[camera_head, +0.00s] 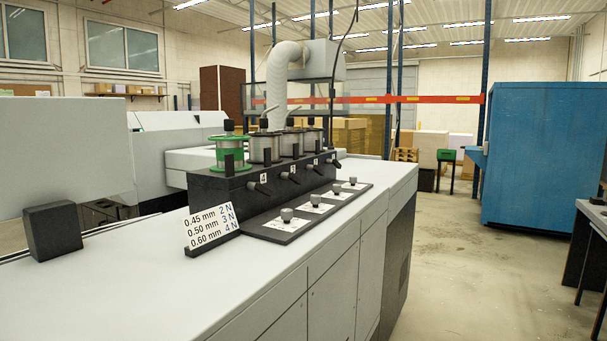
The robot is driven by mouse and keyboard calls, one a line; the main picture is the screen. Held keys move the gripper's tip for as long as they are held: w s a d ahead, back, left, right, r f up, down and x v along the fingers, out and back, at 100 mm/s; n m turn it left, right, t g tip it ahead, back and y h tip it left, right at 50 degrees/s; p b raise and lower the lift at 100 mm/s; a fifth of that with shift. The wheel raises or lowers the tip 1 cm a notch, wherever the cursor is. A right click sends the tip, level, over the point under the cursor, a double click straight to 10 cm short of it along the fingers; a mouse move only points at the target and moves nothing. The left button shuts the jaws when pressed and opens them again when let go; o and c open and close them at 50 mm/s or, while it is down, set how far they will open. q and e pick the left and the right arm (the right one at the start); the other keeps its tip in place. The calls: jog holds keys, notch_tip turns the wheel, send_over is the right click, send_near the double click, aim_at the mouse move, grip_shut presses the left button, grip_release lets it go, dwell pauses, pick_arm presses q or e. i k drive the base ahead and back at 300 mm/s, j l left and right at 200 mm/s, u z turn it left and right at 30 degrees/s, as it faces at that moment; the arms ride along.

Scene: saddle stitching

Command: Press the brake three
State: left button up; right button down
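A black unit (222,196) on the grey machine top carries a row of wire spools. The nearest is a green-rimmed spool (231,153); several grey spools (265,149) stand behind it. Its front has small white number labels: label 4 (263,178) is nearest, label 3 (291,169) follows, and those farther back are too small to read surely. A black lever (290,177) sticks out by label 3. A black base plate (276,235) in front holds several grey knobs (287,214) on white cards. Which part is the brake I cannot tell. Neither gripper shows.
A sign (210,228) reads 0.45 mm 2 N, 0.50 mm 3 N, 0.60 mm 4 N. A black block (52,231) stands at left on the grey machine top (150,290). The floor (450,270) at right is clear up to a blue cabinet (545,155).

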aim_at(293, 177)
jog(key=i+l+u, duration=0.35)
jog(key=l, duration=0.25)
jog(key=i+l+u, duration=0.15)
jog(key=l, duration=0.2)
jog(key=i+l+u, duration=0.15)
jog(key=l, duration=0.25)
